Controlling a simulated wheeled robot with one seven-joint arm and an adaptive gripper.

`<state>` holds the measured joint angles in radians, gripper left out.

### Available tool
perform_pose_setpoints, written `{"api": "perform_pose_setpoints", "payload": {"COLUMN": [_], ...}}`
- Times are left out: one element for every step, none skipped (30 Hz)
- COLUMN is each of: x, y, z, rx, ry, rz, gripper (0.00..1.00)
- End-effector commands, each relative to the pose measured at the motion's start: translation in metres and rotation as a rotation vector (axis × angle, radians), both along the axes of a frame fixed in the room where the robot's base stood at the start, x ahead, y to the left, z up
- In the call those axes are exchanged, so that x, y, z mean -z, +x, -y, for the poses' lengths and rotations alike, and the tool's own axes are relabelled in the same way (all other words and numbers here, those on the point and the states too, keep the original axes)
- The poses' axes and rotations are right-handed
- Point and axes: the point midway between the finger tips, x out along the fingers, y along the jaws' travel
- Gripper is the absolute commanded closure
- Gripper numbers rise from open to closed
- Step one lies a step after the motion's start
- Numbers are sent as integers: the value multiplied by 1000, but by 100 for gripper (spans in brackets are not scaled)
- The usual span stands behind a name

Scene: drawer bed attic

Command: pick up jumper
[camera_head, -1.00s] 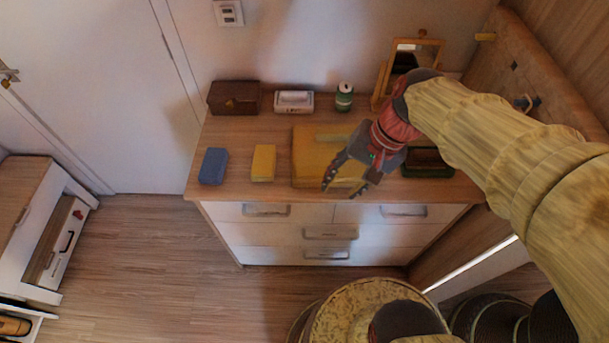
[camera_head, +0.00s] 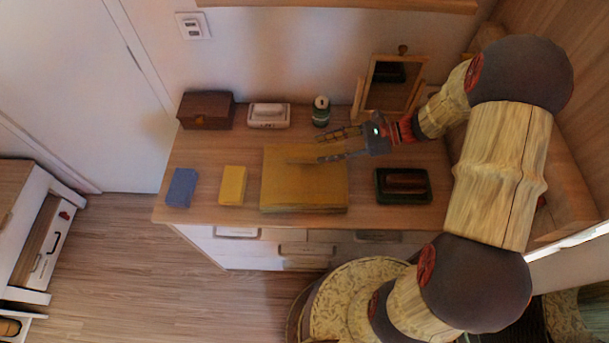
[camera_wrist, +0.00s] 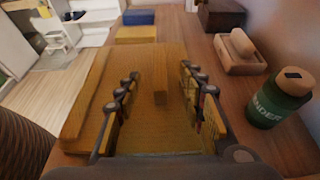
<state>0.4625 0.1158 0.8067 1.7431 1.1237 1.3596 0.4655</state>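The jumper (camera_head: 305,187) looks like a flat, folded mustard-yellow block lying on the wooden dresser top, near its middle. In the wrist view the jumper (camera_wrist: 84,118) fills much of the left and centre, with a raised ridge between my fingers. My gripper (camera_head: 318,147) comes in from the right, over the jumper's far edge. Its two fingers (camera_wrist: 160,75) are spread apart with nothing held between them. I cannot tell whether the fingertips touch the cloth.
The dresser top (camera_head: 210,150) also holds a brown box (camera_head: 206,110), a soap dish (camera_head: 269,115), a green can (camera_head: 320,111), a mirror (camera_head: 391,87), a dark tray (camera_head: 378,190), a yellow block (camera_head: 232,185) and a blue block (camera_head: 182,187). A wall stands behind.

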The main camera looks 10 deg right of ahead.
Motion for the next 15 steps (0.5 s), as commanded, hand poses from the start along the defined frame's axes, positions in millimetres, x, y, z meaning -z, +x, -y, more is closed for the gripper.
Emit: {"api": "perform_pose_setpoints", "payload": {"x": [3, 5, 7, 9, 12, 15, 18, 20, 21, 22, 23, 24, 24, 25, 25], "y": [0, 0, 1, 1, 1, 2, 2, 2, 3, 4, 4, 5, 6, 6, 6], "z": [-5, -7, -11, -15, -19, -24, -28, -32, -37, -40, -43, -46, -47, -48, -49], "rx": [-2, -2, -3, -3, -4, -5, -5, -5, -5, -4, -4, -3, -3, -2, -2], "ry": [-1, -1, -2, -2, -2, -2, -2, -1, -2, -3, -3, -3, -3, -3, -3], "rz": [0, 0, 1, 1, 0, 1, 1, 1, 1, 1, 1, 2, 2, 2, 2], "gripper": [61, 61, 61, 61, 61, 61, 61, 61, 61, 61, 61, 61, 61, 61, 61]}}
